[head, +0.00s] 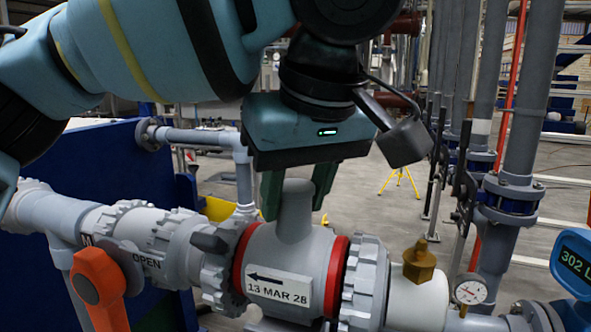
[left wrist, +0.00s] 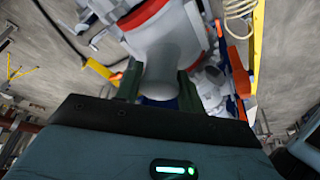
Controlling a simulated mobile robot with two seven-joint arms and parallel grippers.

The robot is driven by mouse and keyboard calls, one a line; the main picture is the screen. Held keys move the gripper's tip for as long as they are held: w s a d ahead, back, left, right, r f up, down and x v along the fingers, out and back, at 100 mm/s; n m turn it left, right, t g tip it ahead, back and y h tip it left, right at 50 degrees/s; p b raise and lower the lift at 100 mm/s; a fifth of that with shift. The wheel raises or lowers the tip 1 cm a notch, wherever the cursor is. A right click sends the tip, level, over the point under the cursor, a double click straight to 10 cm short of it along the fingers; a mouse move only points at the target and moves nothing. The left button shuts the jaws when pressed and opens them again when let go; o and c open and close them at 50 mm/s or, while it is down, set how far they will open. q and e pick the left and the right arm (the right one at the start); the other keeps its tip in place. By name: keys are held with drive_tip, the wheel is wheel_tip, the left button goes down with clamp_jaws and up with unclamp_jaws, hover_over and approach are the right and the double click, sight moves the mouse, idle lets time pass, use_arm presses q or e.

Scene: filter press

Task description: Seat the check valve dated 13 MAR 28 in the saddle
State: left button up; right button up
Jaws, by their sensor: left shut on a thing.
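The grey check valve (head: 297,251) has a red ring at each end and a plate (head: 278,288) with a left-pointing arrow and "13 MAR 28". It lies level in the pipe line, between two grey ribbed collars. My left gripper (head: 297,192) comes down from above, its green fingers shut on the valve's upright stub. In the left wrist view the fingers (left wrist: 160,85) hold the stub from both sides, with the valve body (left wrist: 170,32) beyond. The saddle is hidden below the valve, so I cannot tell whether the valve rests on it. My right gripper is out of view.
An orange-handled valve (head: 98,285) marked "OPEN" stands left of the check valve. A brass fitting (head: 419,262), a dial gauge (head: 470,290) and a blue display (head: 575,262) are to the right. Tall grey pipes (head: 525,110) rise at the right. A blue panel (head: 85,165) stands behind, left.

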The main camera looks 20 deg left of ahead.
use_arm(q)
drive_tip(key=shift+f, duration=0.25)
drive_tip(key=o, duration=1.1)
drive_tip(key=shift+f, duration=0.1)
drive_tip(key=v, duration=0.8)
drive_tip(key=shift+f, duration=0.1)
